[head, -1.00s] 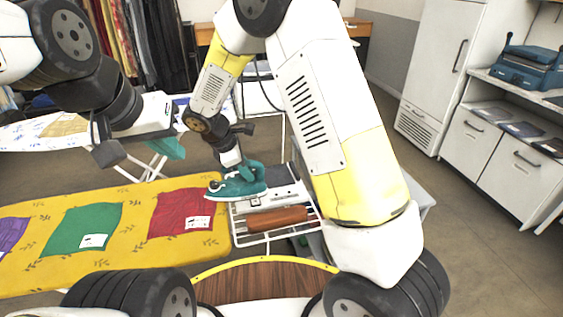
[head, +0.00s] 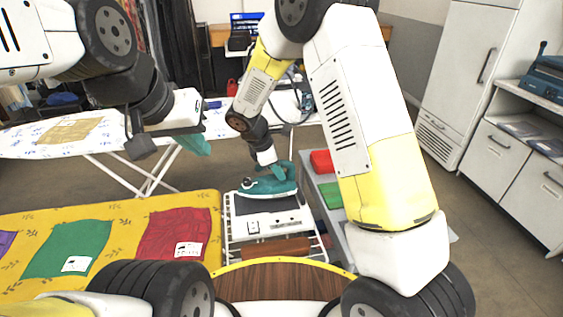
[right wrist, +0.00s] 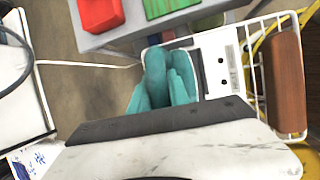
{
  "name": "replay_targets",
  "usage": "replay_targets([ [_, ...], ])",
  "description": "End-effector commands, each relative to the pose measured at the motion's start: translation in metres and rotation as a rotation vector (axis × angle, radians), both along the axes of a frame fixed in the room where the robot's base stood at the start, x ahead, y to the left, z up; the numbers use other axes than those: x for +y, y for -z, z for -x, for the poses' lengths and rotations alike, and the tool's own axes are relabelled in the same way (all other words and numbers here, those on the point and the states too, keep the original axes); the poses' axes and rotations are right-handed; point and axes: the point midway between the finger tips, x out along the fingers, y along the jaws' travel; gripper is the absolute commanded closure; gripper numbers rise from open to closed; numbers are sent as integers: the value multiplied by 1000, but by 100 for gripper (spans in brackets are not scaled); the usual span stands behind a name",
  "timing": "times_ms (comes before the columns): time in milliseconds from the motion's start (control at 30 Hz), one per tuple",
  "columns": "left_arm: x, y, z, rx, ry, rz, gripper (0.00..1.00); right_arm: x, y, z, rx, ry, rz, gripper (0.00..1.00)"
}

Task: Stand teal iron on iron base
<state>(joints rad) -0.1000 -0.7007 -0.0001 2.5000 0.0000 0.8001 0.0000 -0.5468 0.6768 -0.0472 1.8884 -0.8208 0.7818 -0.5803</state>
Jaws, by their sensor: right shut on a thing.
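The teal iron (head: 262,187) is in my right gripper (head: 273,168), its nose to the left and its sole facing down, roughly level. It is over the back of the white iron base (head: 256,226), whose dark plate shows just below it. I cannot tell whether the sole touches the plate.
The base is on a white wire rack (head: 228,246) with a brown roll (head: 277,248). A yellow ironing board (head: 130,215) with coloured cloths is at left. A grey table (head: 325,213) with red and green folded items is at right. A white-covered board (head: 50,135) stands behind.

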Motion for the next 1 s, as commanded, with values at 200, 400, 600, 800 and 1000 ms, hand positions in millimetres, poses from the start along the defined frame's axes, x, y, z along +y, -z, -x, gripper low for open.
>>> replay_targets([
  [200, 0, 0, 0, 0, 0, 0, 100, -1, 32, -5, 3, -6, 3, 100],
  [400, 0, 0, 0, 1, 0, 0, 100, -1, 33, -6, 1, -6, 0, 100],
  [600, 0, 0, 0, 1, 0, 0, 100, -1, 37, -5, 3, -5, 2, 76],
  [800, 0, 0, 0, 1, 0, 0, 100, -1, 37, -5, 4, -5, 2, 56],
  [1000, 0, 0, 0, 1, 0, 0, 100, -1, 35, -4, 5, -4, 2, 56],
])
